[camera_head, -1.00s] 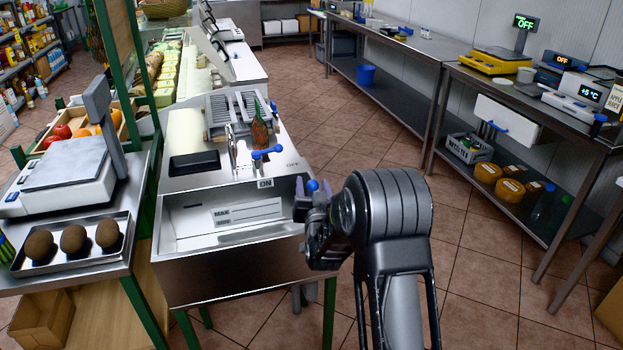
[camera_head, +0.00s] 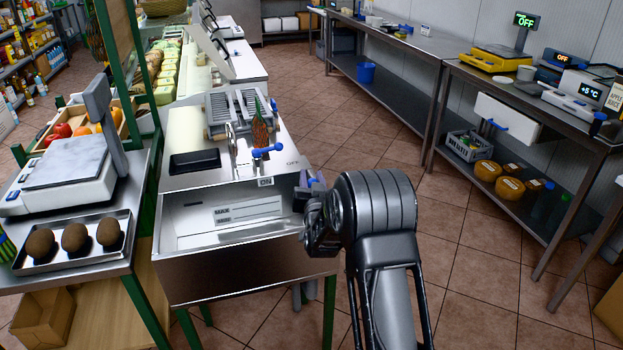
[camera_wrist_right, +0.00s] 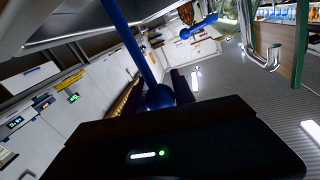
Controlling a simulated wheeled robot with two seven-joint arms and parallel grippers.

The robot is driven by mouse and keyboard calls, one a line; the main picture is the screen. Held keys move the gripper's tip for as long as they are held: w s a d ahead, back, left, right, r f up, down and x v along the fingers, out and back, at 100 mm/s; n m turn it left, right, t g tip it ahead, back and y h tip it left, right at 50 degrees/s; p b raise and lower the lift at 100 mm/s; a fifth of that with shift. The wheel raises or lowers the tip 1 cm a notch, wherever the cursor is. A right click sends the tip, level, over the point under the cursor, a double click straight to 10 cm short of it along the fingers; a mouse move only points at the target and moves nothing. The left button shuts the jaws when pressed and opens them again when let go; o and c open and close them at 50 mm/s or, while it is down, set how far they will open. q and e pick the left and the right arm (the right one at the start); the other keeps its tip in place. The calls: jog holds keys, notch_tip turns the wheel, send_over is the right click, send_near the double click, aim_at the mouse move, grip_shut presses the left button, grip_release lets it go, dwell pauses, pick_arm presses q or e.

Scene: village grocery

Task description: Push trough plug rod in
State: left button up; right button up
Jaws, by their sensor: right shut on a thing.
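The steel trough (camera_head: 245,265) is a sink-like basin in the middle of the head view, with a MAX label on its inner wall. My right gripper (camera_head: 309,190) is at the trough's right rim, with its arm coming in from below. In the right wrist view the plug rod (camera_wrist_right: 130,38) is a blue rod with a ball knob (camera_wrist_right: 160,96). The gripper (camera_wrist_right: 162,92) is shut around the knob. In the head view the gripper and wrist hide the knob and rod. The rod's far end is not visible. My left gripper is not in view.
A tap with a blue lever (camera_head: 266,151) stands behind the trough, beside ON and OFF labels. A scale (camera_head: 65,180) and a tray of brown round items (camera_head: 75,262) are on the left table. The floor to the right is open up to the steel benches.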

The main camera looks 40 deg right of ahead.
grip_shut()
dwell(0.7)
notch_tip(320, 180, down, 4)
jog(key=b, duration=0.4)
jog(key=shift+b, duration=0.3)
jog(key=o, duration=0.5)
grip_release()
jog(key=shift+f, duration=0.1)
jog(key=o, duration=0.3)
jog(key=shift+o, duration=0.2)
